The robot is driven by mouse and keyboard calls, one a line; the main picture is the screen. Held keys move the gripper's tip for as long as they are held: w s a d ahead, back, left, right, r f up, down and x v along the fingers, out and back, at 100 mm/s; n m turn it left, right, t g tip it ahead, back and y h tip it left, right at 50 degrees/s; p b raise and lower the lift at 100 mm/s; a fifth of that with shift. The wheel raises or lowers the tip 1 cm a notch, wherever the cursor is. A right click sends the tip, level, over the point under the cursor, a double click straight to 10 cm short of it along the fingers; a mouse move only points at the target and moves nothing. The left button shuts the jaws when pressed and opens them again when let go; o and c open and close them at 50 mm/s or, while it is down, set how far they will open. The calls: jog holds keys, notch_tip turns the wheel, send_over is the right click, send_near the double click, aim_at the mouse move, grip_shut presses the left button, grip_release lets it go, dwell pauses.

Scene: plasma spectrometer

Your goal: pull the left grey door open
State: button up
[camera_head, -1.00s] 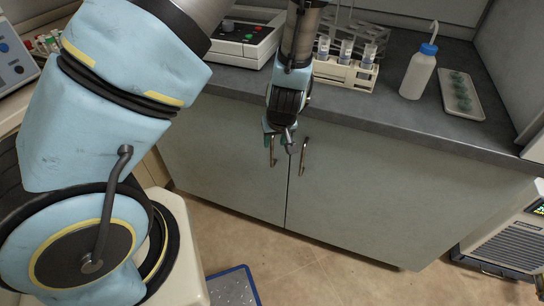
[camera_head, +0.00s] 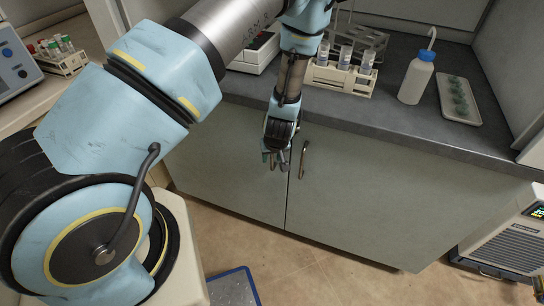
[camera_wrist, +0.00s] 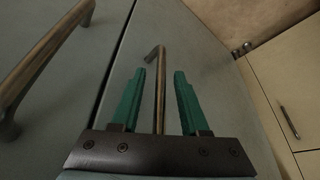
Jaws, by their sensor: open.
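The left grey door (camera_head: 225,160) is a flat cabinet door under the dark worktop and looks shut, flush with its neighbour. My gripper (camera_head: 275,160) hangs in front of its upper right corner and mostly hides its handle there. In the wrist view, the bronze bar handle (camera_wrist: 158,85) of this door (camera_wrist: 215,50) stands between the two green fingers of my gripper (camera_wrist: 164,85). Gaps show on both sides of the handle, so the fingers are open around it. Whether the fingertips touch the door is unclear.
The right grey door (camera_head: 380,190) has its own handle (camera_head: 304,158) close beside my gripper; that handle also shows in the wrist view (camera_wrist: 40,60). The worktop (camera_head: 420,140) carries a vial rack (camera_head: 340,78) and a wash bottle (camera_head: 416,80). A blue-edged mat (camera_head: 232,288) lies on the floor.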

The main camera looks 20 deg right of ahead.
jog(key=shift+c, duration=0.3)
grip_shut()
dwell(1.0)
